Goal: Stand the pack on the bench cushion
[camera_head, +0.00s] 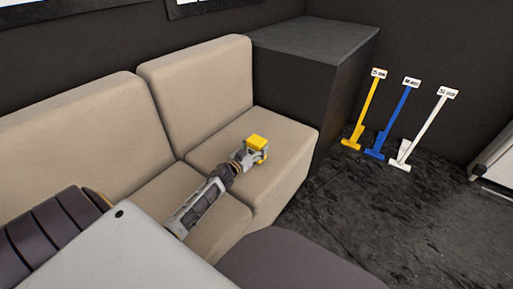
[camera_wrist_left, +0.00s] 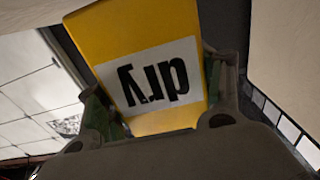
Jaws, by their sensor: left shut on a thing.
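The yellow pack (camera_head: 257,142) is held at the end of my left arm, over the far right part of the beige bench cushion (camera_head: 285,150). My left gripper (camera_head: 251,154) is shut on it, its fingers around the pack's sides. In the left wrist view the pack (camera_wrist_left: 135,30) fills the space between the fingers of the left gripper (camera_wrist_left: 160,105). Its white label reads "dry", upside down in that view. I cannot tell whether the pack's base touches the cushion. My right gripper is not in view.
Beige backrests (camera_head: 200,85) rise behind the seat. A dark cabinet (camera_head: 315,55) stands at the bench's right end. Yellow (camera_head: 366,110), blue (camera_head: 393,118) and white (camera_head: 424,125) long-handled tools lean on the dark wall. The dark floor beside the bench looks clear.

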